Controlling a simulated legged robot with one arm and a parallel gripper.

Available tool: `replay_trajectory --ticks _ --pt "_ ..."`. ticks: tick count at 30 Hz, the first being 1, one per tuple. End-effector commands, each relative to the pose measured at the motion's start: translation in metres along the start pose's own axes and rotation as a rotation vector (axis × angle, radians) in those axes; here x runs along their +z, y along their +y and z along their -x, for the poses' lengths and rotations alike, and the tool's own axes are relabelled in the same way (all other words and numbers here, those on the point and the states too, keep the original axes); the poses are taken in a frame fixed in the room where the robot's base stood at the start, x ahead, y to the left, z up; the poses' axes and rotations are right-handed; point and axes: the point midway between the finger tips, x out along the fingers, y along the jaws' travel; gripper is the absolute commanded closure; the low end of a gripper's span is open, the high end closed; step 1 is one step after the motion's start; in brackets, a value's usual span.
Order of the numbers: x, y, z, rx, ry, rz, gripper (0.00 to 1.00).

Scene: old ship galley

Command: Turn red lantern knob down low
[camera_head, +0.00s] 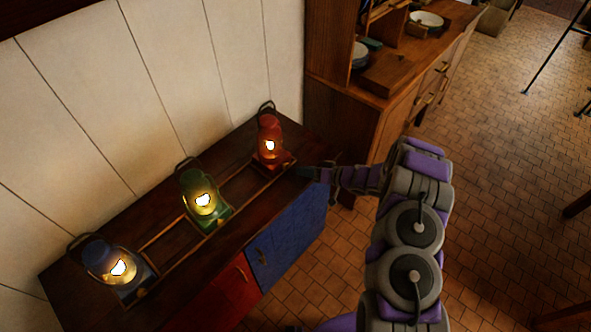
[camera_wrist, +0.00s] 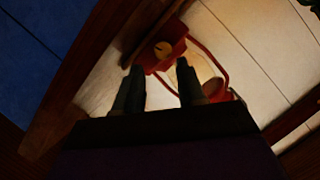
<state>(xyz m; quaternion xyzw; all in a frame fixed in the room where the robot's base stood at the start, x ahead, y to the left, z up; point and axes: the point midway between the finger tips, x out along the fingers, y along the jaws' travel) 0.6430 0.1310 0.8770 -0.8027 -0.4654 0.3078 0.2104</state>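The red lantern (camera_head: 268,130) stands lit at the far right end of the dark wooden cabinet top. My gripper (camera_head: 306,172) reaches in from the right, just beside the lantern's base. In the wrist view the red lantern (camera_wrist: 175,32) appears tilted, with its red base at the top and its glass partly behind a finger. A round brass-coloured knob (camera_wrist: 162,49) shows on the base. My gripper (camera_wrist: 160,66) is open, with its two dark fingertips apart. The knob appears between and slightly beyond them; contact is not visible.
A lit green lantern (camera_head: 203,198) and a lit blue lantern (camera_head: 116,267) stand along the same cabinet top (camera_head: 165,285). The cabinet front has blue (camera_head: 290,238) and red (camera_head: 228,298) doors. A wooden hutch (camera_head: 340,125) stands close behind my gripper. Tiled floor lies at right.

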Motion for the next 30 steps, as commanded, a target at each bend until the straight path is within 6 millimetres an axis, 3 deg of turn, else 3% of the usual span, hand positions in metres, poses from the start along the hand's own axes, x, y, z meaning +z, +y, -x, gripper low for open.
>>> replay_trajectory --ticks 3,8,23,30 --pt "0.001 -0.001 -0.022 -0.005 -0.002 0.003 0.60" --pt "-0.002 0.001 -0.036 -0.006 0.004 0.003 0.60" --pt "-0.002 0.000 -0.052 -0.004 0.003 0.001 0.60" --pt "-0.002 0.000 -0.050 -0.005 0.004 0.000 0.82"
